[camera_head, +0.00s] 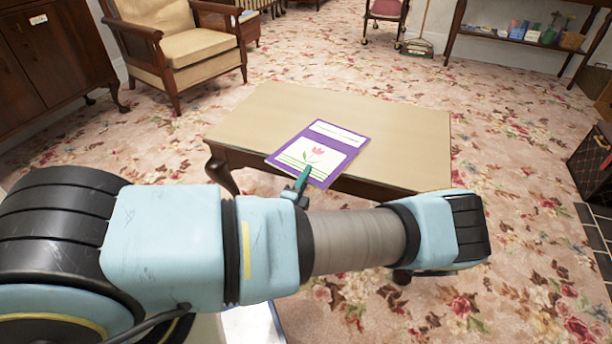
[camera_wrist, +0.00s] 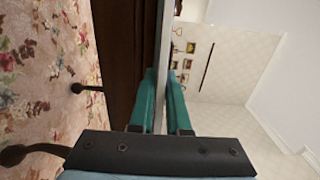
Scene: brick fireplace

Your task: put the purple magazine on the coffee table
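The purple magazine (camera_head: 337,148), with a pink tulip on its cover, is over the near edge of the coffee table (camera_head: 400,125) in the head view. Its far part overlaps the tabletop and its near corner sticks out past the edge. My gripper (camera_head: 302,180) is shut on the near edge of the magazine. In the wrist view, the teal fingers of my gripper (camera_wrist: 165,100) pinch the thin magazine (camera_wrist: 164,45), seen edge-on. The coffee table's dark wooden side (camera_wrist: 120,50) is close beside it. I cannot tell whether the magazine touches the tabletop.
The visible tabletop is otherwise bare. A cushioned armchair (camera_head: 190,50) stands behind the table at the left, near a dark cabinet (camera_head: 45,60). A shelf (camera_head: 515,38) with small items is at the back right. Floral carpet (camera_head: 520,150) is open to the right.

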